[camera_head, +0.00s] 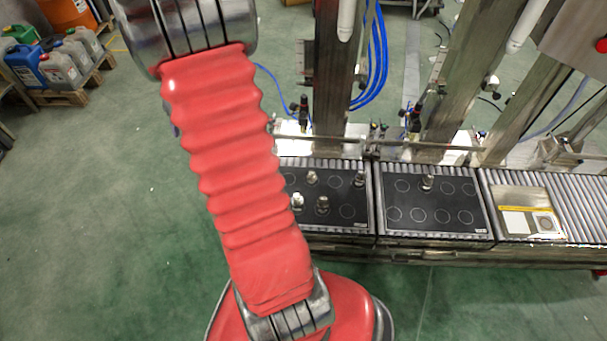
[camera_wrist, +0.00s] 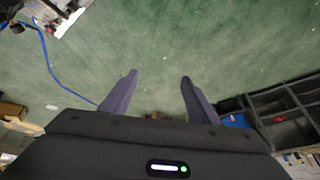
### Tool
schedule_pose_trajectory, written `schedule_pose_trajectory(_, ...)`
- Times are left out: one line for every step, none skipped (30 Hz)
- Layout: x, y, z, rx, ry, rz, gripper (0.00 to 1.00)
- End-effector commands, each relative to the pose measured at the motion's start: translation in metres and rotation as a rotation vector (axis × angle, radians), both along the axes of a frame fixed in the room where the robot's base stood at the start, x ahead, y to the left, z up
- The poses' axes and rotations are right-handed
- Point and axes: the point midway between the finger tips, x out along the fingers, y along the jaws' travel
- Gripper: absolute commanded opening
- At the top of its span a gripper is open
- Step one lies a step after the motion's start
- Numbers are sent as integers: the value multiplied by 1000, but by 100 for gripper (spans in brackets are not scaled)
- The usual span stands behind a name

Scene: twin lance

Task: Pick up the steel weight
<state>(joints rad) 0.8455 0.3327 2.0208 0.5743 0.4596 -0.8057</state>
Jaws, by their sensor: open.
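Several small metallic pieces that look like steel weights (camera_head: 323,204) stand upright on the left black board (camera_head: 347,222). One more such weight (camera_head: 428,182) stands alone on the right black board (camera_head: 440,226), near its back edge. I cannot tell which of them is the one named. My gripper (camera_wrist: 159,78) shows in the wrist view with its two dark fingers apart and nothing between them. In the head view my red arm hides the left end of the left board, and my gripper is not visible.
The boards lie on a roller conveyor (camera_head: 590,206). A tray with a yellow strip (camera_head: 525,207) lies at its right. Metal posts (camera_head: 335,80) and blue hoses (camera_head: 380,60) rise behind. Canisters (camera_head: 60,65) stand on a pallet at left. Dark bins (camera_wrist: 285,115) show in the wrist view.

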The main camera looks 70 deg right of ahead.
Motion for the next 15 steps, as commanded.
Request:
schedule_pose_trajectory(-8, -19, -15, 5, 5, -29, 55)
schedule_pose_trajectory(-13, -28, -23, 5, 8, -42, 55)
schedule_pose_trajectory(-19, -42, -33, 4, 10, -61, 55)
schedule_pose_trajectory(-24, -51, -41, 4, 12, -76, 55)
schedule_pose_trajectory(-29, -60, -50, 4, 16, -87, 55)
schedule_pose_trajectory(-37, -73, -60, 3, 17, -108, 55)
schedule_pose_trajectory(-43, -82, -68, 2, 21, -120, 55)
schedule_pose_trajectory(-50, -91, -77, 3, 23, -136, 55)
schedule_pose_trajectory(-59, -103, -88, 2, 27, -155, 55)
schedule_pose_trajectory(-66, -111, -97, 1, 31, -169, 55)
schedule_pose_trajectory(-73, -119, -106, 1, 34, -184, 55)
schedule_pose_trajectory(-84, -130, -118, 1, 40, -201, 55)
schedule_pose_trajectory(-92, -137, -127, 1, 43, -217, 55)
schedule_pose_trajectory(-100, -144, -136, 1, 48, -231, 55)
schedule_pose_trajectory(-112, -154, -148, 1, 54, -250, 55)
